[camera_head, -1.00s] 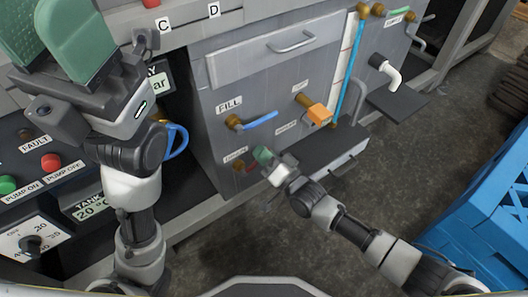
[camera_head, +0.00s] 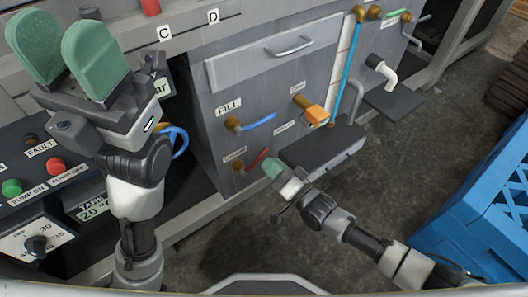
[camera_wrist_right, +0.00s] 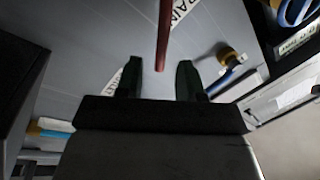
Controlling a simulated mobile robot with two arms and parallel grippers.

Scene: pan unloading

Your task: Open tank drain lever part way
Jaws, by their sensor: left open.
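The red drain lever (camera_head: 258,159) sits on a brass valve (camera_head: 237,167) low on the grey tank front, angled up and to the right. My right gripper (camera_head: 272,168) is just right of the lever's free end. In the right wrist view, my right gripper's dark green fingers (camera_wrist_right: 158,68) are apart, and the red lever (camera_wrist_right: 164,35) points in toward the gap between them with space on both sides. Its tip appears near the fingertips; the exact depth cannot be told. My left gripper (camera_head: 64,30) is open and empty, raised at the upper left.
Above the drain are a blue fill lever (camera_head: 258,123) and an orange-handled valve (camera_head: 315,114). A white spout (camera_head: 384,74) juts out at the right. A control panel with buttons (camera_head: 55,165) lies left. A blue crate (camera_head: 480,205) stands right; the floor between is clear.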

